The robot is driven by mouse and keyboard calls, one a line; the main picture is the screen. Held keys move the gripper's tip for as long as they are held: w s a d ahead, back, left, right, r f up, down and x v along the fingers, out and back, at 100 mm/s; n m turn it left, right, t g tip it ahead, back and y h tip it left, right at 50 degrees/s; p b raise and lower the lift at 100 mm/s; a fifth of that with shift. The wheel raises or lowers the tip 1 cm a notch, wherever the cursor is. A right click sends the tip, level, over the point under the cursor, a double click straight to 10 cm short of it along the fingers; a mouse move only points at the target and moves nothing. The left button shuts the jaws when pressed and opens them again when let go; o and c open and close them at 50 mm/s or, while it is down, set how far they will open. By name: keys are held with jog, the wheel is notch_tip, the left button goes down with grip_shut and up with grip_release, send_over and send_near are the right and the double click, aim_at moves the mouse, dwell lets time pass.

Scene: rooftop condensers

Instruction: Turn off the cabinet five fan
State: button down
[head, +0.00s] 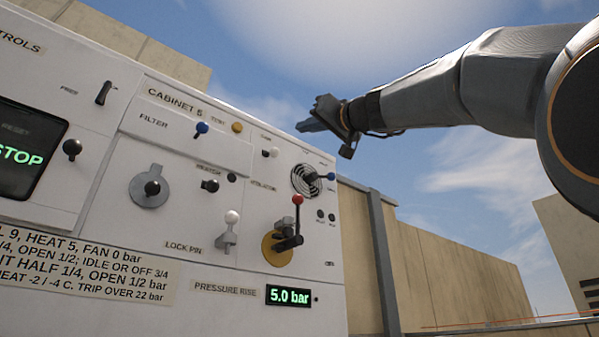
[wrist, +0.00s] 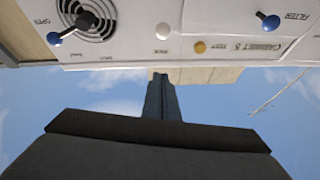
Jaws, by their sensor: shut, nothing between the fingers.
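The white panel (head: 230,82) labelled CABINET 5 fills the left half of the head view. At its upper right is a round fan grille (head: 303,182), with a blue-knobbed lever (head: 330,176) across it pointing right. In the wrist view, which sees the panel upside down, the grille (wrist: 98,28) and its blue-knobbed lever (wrist: 54,38) are at the upper left. The small labels there are unreadable. My gripper (head: 302,126) is shut and empty, raised above the panel's top edge near the grille, touching nothing visible. Its closed fingers also show in the wrist view (wrist: 160,80).
Nearby controls are a white knob (head: 272,152), a yellow knob (head: 237,127), another blue-knobbed lever (head: 202,128) and a red-knobbed lever (head: 297,200) on a yellow disc. A display (head: 289,296) reads 5.0 bar. Open sky surrounds my gripper; a beige wall (head: 440,270) stands behind.

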jog(key=shift+s+d+f+b, duration=0.5)
jog(key=shift+s+f, duration=0.1)
jog(key=shift+f, duration=0.15)
jog(key=shift+s+d+f+b, duration=0.35)
jog(key=shift+s+d+f, duration=0.1)
jog(key=shift+s+f, duration=0.25)
jog(key=shift+w, duration=0.1)
